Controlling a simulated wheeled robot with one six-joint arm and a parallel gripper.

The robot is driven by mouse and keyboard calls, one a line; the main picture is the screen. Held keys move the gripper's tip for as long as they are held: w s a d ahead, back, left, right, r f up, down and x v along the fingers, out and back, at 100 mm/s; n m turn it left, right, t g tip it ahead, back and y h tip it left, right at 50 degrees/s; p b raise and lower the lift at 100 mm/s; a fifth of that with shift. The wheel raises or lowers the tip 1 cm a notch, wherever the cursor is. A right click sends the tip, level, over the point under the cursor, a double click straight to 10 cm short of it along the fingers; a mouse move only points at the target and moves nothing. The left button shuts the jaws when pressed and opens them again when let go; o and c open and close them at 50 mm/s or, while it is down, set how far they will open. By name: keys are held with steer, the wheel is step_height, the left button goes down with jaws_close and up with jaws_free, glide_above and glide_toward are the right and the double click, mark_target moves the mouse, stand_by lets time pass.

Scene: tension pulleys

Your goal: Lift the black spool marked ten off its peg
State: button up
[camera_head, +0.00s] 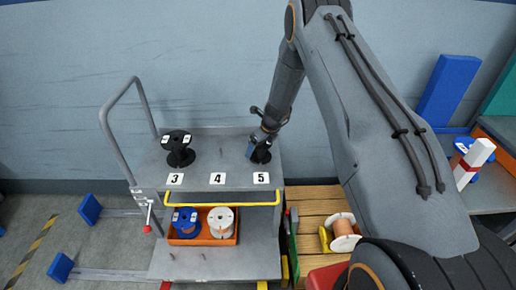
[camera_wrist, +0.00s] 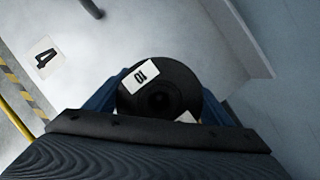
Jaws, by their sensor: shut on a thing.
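The black spool marked ten (camera_wrist: 160,88) fills the middle of the wrist view, its white label with the number 10 facing up. My gripper (camera_wrist: 165,100) is shut on this spool, with a blue finger on each side of it. In the head view my gripper (camera_head: 256,148) is at the cart's top shelf, behind the label 5, and the black spool (camera_head: 262,156) shows just under it. I cannot tell whether the spool is clear of its peg, as the peg under it is hidden.
Another black spool (camera_head: 178,148) stands on the top shelf (camera_head: 208,158) behind label 3. An orange bin (camera_head: 203,239) below holds a blue spool (camera_head: 186,221) and a white-flanged spool (camera_head: 220,220). A grey handle (camera_head: 108,120) rises at left; a wall is behind.

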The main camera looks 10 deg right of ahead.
steer(key=shift+r+p, duration=1)
steer(key=shift+r, duration=0.9)
stand_by(1.0)
steer(key=shift+r+p, duration=0.9)
steer(key=shift+r, duration=0.75)
steer(key=shift+r+p, duration=0.95)
steer(key=shift+r, duration=0.8)
steer(key=shift+r, duration=0.1)
steer(key=shift+r+p, duration=0.85)
steer(key=shift+r, duration=0.55)
steer(key=shift+r+p, duration=1.1)
steer(key=shift+r, duration=0.9)
